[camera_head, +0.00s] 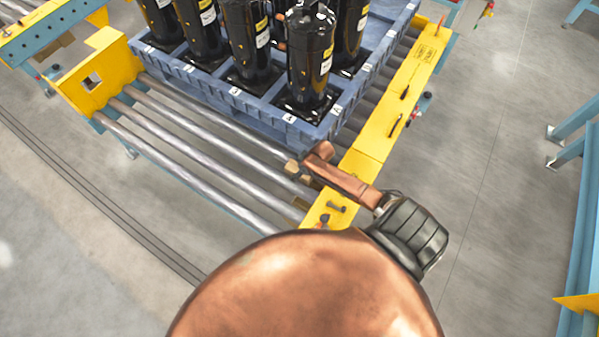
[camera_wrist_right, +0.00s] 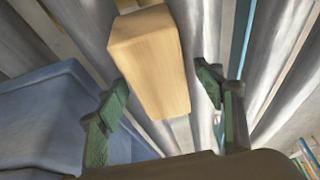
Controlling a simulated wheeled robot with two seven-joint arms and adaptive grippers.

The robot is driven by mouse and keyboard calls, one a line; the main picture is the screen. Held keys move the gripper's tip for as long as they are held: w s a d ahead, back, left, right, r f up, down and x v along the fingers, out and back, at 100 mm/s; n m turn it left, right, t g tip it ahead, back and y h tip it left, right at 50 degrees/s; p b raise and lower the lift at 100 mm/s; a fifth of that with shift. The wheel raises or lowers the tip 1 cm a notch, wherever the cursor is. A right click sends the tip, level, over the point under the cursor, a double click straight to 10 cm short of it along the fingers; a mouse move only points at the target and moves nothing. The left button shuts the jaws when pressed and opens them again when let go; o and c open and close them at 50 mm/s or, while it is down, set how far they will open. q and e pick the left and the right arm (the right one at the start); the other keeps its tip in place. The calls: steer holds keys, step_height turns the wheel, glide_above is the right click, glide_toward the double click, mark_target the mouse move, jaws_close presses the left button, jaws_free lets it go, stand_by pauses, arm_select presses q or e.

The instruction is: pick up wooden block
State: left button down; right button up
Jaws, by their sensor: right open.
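The wooden block (camera_wrist_right: 152,62) is pale tan and lies on the metal rollers in the right wrist view. Its near end reaches between the two green fingers of my right gripper (camera_wrist_right: 162,86), with a visible gap on each side. The gripper is open and empty. In the head view, small tan wooden pieces (camera_head: 292,168) show on the rollers by the pallet's front corner, beside the end of my copper right arm. The arm hides most of the fingers there. My left gripper is not in view.
A blue pallet (camera_head: 238,112) with several black compressors (camera_head: 310,60) stands on the roller conveyor (camera_head: 185,135). A yellow side rail (camera_head: 385,125) runs beside it, under my right arm. The pallet's blue wall (camera_wrist_right: 45,115) is close left of the fingers. The front rollers are mostly clear.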

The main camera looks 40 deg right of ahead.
steer(key=shift+f, duration=0.1)
steer(key=shift+c, duration=0.3)
steer(key=c, duration=1.3)
